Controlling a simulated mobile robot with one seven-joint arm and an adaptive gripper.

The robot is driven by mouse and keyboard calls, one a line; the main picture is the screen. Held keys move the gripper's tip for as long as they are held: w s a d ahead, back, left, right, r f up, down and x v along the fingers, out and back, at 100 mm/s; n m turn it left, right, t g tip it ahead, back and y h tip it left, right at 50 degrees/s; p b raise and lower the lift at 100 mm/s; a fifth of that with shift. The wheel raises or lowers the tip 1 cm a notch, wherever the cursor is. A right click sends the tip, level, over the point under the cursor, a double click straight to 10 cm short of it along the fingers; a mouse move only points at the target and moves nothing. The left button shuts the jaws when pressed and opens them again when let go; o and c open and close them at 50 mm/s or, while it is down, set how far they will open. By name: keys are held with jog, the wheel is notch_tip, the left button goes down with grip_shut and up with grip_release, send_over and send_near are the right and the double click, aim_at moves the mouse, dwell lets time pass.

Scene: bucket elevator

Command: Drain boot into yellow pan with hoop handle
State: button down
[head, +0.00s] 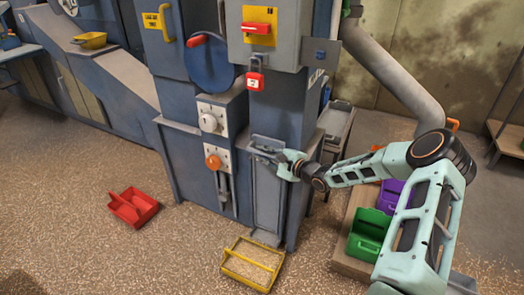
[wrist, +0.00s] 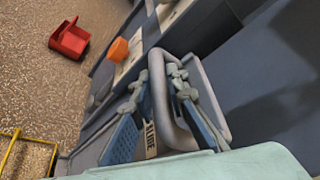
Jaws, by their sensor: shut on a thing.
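The boot is the lower part of the blue elevator casing, with a grey slide panel (head: 268,205) on its front. My gripper (head: 277,157) is at the top of this panel, shut on a grey loop handle (wrist: 207,92). In the wrist view, the fingers (wrist: 165,78) lie on either side of one bar of the handle. A partly hidden label sits beside it. The yellow pan (head: 232,270) stands on the floor just in front of the panel, with a thin bar across it. Its edge shows in the wrist view (wrist: 10,150). Its inside looks speckled like the floor, so I cannot tell its contents.
A red pan (head: 133,207) lies on the floor to the left. Green (head: 368,233) and purple (head: 392,193) bins stand on a pallet at right. Another yellow container (head: 90,40) sits on the left machine. An orange knob (head: 213,161) and red padlock (head: 255,80) are on the casing.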

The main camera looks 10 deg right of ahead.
aim_at(263, 166)
notch_tip(263, 166, down, 6)
jog(key=shift+s+f+b, duration=0.1)
jog(key=shift+b, duration=0.85)
jog(key=c, duration=1.9)
grip_release()
jog(key=shift+f, duration=0.1)
jog(key=v, duration=1.2)
jog(key=shift+r, duration=0.2)
